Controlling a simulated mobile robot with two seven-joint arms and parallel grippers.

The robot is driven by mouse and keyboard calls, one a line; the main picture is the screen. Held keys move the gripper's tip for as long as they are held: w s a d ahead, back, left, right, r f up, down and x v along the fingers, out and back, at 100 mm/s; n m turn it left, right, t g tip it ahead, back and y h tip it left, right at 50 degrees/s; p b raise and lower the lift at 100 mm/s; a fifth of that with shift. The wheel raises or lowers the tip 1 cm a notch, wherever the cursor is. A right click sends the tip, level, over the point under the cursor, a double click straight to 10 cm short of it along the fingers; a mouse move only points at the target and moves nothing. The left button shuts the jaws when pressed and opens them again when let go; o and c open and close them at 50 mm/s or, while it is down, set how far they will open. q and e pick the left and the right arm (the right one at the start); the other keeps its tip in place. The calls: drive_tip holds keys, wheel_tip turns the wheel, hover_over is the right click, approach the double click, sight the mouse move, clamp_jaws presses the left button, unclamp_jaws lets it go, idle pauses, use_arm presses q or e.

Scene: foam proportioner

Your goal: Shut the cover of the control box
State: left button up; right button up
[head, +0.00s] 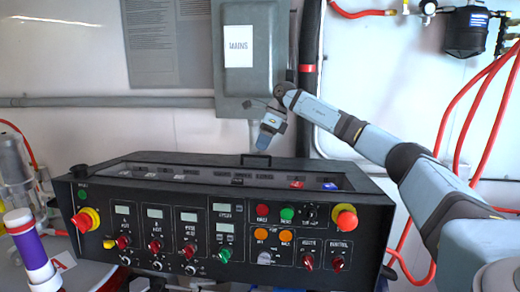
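The control box (330,210) is a wide black console with buttons, knobs and displays on its sloping front. Its top shows a long recess (160,171) with labels and a few coloured parts inside, so the inside is exposed. A small black handle (256,160) stands at the back edge, in the middle; how far the cover itself is tilted is hard to make out. My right gripper (264,140) points down just above and behind this handle. Its fingers are small and dark, and I cannot tell whether they are parted or touching the handle. My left gripper is out of view.
A grey mains box (252,60) hangs on the wall behind my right gripper. A black pipe (309,60) runs beside it. Red hoses (470,120) hang at the right behind my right arm. A white and purple cylinder (28,245) stands at the left front.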

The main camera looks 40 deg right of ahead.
drive_tip(key=shift+x, duration=1)
drive_tip(key=shift+a+f, duration=0.2)
drive_tip(key=shift+f, duration=0.2)
drive_tip(key=shift+c, duration=0.4)
clamp_jaws()
drive_tip(key=shift+a, duration=0.1)
